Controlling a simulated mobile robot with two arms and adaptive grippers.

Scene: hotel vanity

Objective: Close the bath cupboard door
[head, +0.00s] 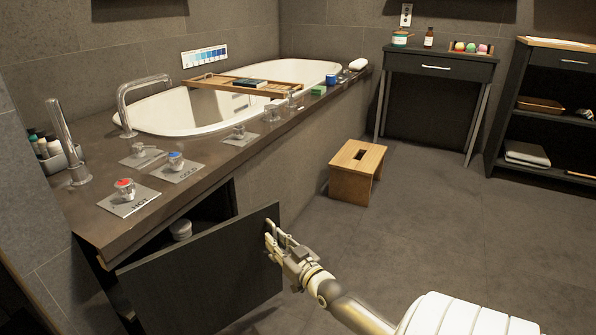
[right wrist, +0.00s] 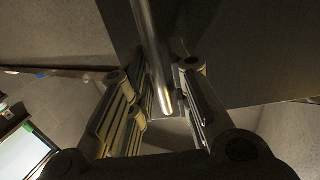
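The bath cupboard door (head: 205,280), a dark panel, stands swung open from the cupboard (head: 110,285) under the bath's left end. Its opening shows behind the door's upper edge. My right gripper (head: 273,241) is at the door's free right edge. In the right wrist view, a shiny metal bar handle (right wrist: 152,50) runs between the fingers of my right gripper (right wrist: 164,90), in front of the dark door panel (right wrist: 215,50). A narrow gap shows beside the bar, so the fingers look open around it; contact is unclear. My left gripper is not in view.
A wooden stool (head: 356,172) stands on the floor beyond the door. Floor to the right is clear.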

